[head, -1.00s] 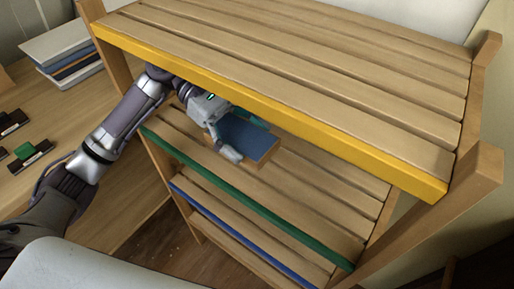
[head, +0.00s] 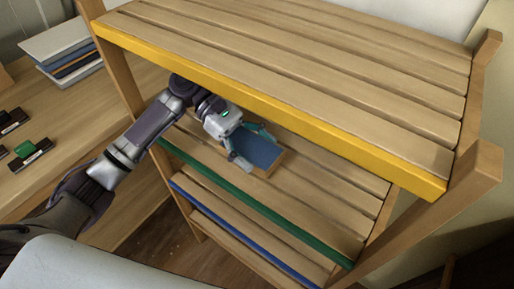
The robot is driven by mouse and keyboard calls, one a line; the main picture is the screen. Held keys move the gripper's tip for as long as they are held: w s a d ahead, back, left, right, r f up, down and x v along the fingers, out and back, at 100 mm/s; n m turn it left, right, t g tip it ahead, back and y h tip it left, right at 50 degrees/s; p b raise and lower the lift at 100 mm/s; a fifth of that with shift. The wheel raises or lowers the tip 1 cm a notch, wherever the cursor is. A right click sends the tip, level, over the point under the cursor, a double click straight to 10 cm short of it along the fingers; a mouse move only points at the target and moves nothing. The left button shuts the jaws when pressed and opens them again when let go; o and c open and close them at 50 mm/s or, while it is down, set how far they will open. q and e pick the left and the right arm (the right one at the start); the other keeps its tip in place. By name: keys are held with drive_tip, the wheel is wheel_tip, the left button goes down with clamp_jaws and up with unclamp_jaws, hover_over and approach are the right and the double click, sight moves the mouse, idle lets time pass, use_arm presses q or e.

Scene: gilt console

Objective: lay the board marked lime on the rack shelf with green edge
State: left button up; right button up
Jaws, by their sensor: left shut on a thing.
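The rack has a top shelf with a yellow edge (head: 270,103), a middle shelf with a green edge (head: 255,205) and a lower shelf with a blue edge (head: 240,238). My left gripper (head: 254,148) is between the yellow and green shelves, shut on a small board with a blue face (head: 262,152) and wooden sides. The board is above the slats of the green-edged shelf; I cannot tell if it touches them. No lime marking is readable on it. My right gripper is not in view.
The yellow-edged shelf overhangs my left gripper. The slats right of the board are clear.

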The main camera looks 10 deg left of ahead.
sight(232, 136)
use_arm(q)
drive_tip(key=o, duration=0.9)
drive_tip(key=shift+f, duration=0.1)
drive_tip(key=shift+o, duration=1.4)
drive_tip(key=shift+a, duration=0.15)
drive_tip(key=v, duration=0.6)
drive_tip(key=shift+w+a+r+b, duration=0.15)
drive_tip(key=shift+a+r+b, duration=0.05)
drive_tip(key=shift+b, duration=0.15)
drive_tip(key=shift+w+a+r, duration=0.1)
drive_tip(key=shift+a+r, duration=0.1)
drive_tip(key=shift+a, duration=0.15)
